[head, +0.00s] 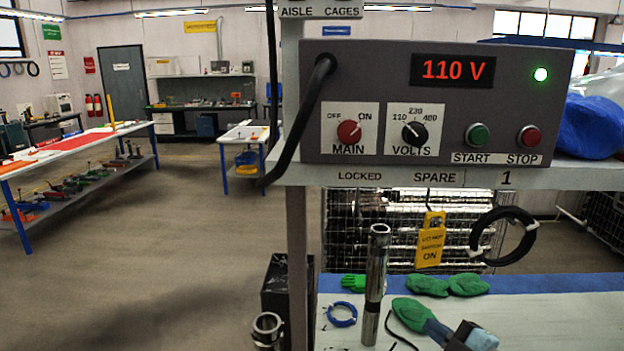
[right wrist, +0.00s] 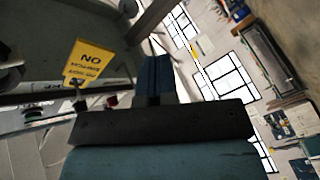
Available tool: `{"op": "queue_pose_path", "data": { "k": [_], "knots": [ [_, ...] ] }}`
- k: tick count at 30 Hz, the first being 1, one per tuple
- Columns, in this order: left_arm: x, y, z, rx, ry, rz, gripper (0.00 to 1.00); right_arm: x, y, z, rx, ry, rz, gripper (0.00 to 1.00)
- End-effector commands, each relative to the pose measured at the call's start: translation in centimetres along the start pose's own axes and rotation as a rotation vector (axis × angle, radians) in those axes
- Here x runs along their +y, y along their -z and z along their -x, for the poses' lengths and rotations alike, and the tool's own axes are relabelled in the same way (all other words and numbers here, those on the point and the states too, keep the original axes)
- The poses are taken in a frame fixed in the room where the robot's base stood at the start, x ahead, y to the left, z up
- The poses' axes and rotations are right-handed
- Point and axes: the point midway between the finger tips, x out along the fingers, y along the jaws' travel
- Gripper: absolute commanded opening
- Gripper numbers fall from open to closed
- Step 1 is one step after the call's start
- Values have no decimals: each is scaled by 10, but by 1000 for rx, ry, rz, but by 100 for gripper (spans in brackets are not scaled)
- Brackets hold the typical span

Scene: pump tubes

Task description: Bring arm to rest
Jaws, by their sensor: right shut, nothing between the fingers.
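My right gripper (head: 432,326) is low at the bottom of the head view, right of centre. Its blue-teal fingers are together and empty, pointing up and left past a green glove (head: 408,311). In the right wrist view, the closed fingers (right wrist: 155,75) extend beyond the dark palm bar, with nothing held. Whether the fingers touch the glove cannot be told. My left gripper is not in view.
A shiny metal tube (head: 375,285) stands upright left of the right gripper. A control box (head: 380,82) reading 110 V sits on a shelf above. A yellow tag (head: 431,241) and black ring (head: 502,236) hang below. A blue ring (head: 341,314) lies on the bench.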

Motion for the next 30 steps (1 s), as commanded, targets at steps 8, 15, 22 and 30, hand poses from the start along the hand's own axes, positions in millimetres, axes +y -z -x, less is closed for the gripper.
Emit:
{"op": "queue_pose_path", "data": {
  "k": [8, 15, 22, 30],
  "knots": [
    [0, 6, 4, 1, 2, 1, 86, -147, -42, 55, -236, 55, -477, 0],
    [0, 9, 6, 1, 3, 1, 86, -259, -55, 129, -477, 56, -829, 0],
    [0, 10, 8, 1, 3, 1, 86, -312, -54, 175, -614, 39, -991, 0],
    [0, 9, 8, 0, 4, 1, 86, -318, -54, 180, -630, 36, -1010, 0]
  ]
}}
